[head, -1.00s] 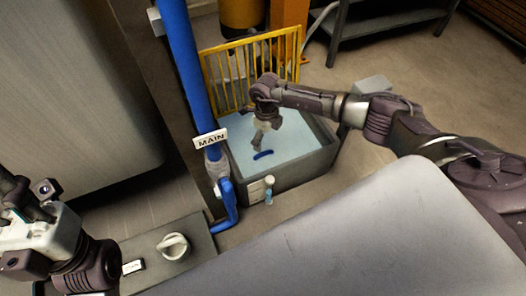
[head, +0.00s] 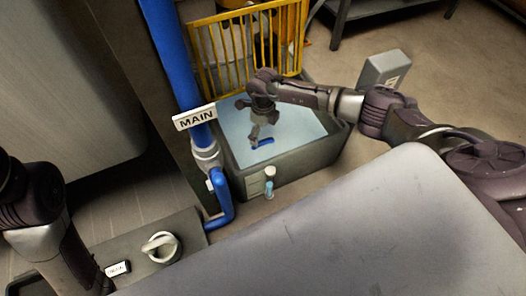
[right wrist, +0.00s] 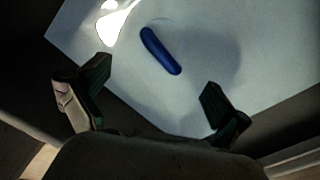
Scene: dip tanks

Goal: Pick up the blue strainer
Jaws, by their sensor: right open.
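The blue strainer shows as a short blue bar (head: 263,143) in the pale liquid of the grey tank (head: 300,160); the rest of it cannot be made out. In the right wrist view the blue bar (right wrist: 160,50) lies slanted, beyond and between the fingertips. My right gripper (head: 254,140) hangs over the tank, pointing down, just left of the bar in the head view. In the right wrist view its jaws (right wrist: 158,75) are apart with nothing between them. My left arm is at the left edge, and its gripper is out of view.
A yellow railing (head: 245,45) stands behind the tank. A blue pipe (head: 172,60) with a MAIN sign (head: 195,117) rises at its left. A grey box (head: 384,70) stands behind at right.

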